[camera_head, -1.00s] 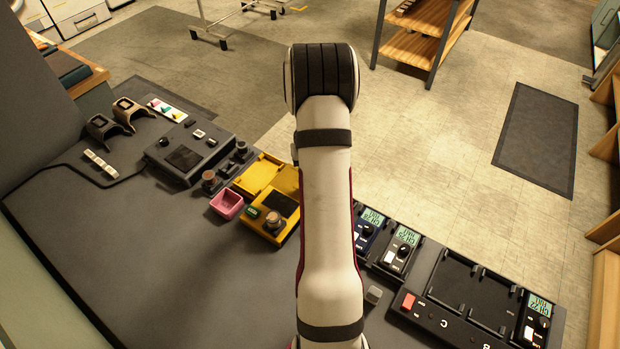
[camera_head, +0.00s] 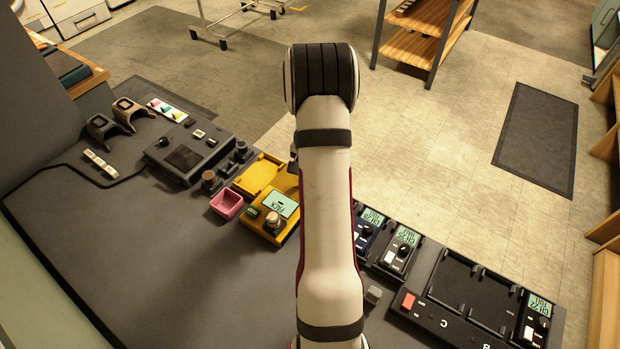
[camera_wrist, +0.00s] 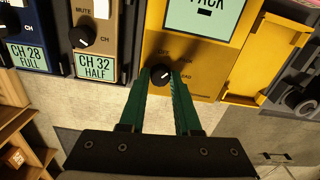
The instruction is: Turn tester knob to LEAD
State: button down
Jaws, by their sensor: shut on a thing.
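The yellow tester (camera_head: 251,220) stands on the bench left of my arm in the head view. Its pale green screen (camera_head: 285,203) is lit and reads PACK. In the wrist view the tester (camera_wrist: 207,52) shows a small black knob (camera_wrist: 159,75) below the screen (camera_wrist: 205,15), with a white pointer mark slanting up and right, toward the PACK side rather than LEAD. The green fingers of my gripper (camera_wrist: 160,80) are closed on both sides of the knob. In the head view my arm hides the gripper tips and the knob.
In the wrist view, the units marked CH 28 (camera_wrist: 27,56) and CH 32 (camera_wrist: 94,66) stand left of the tester. A pink bin (camera_head: 227,204) and a grey console (camera_head: 184,158) are left of it in the head view. The front left bench is clear.

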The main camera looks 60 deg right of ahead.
jog(key=m, duration=0.5)
jog(key=shift+m, duration=2.4)
jog(key=c, duration=0.6)
grip_release()
notch_tip(320, 180, up, 16)
jog(key=shift+a, duration=0.1)
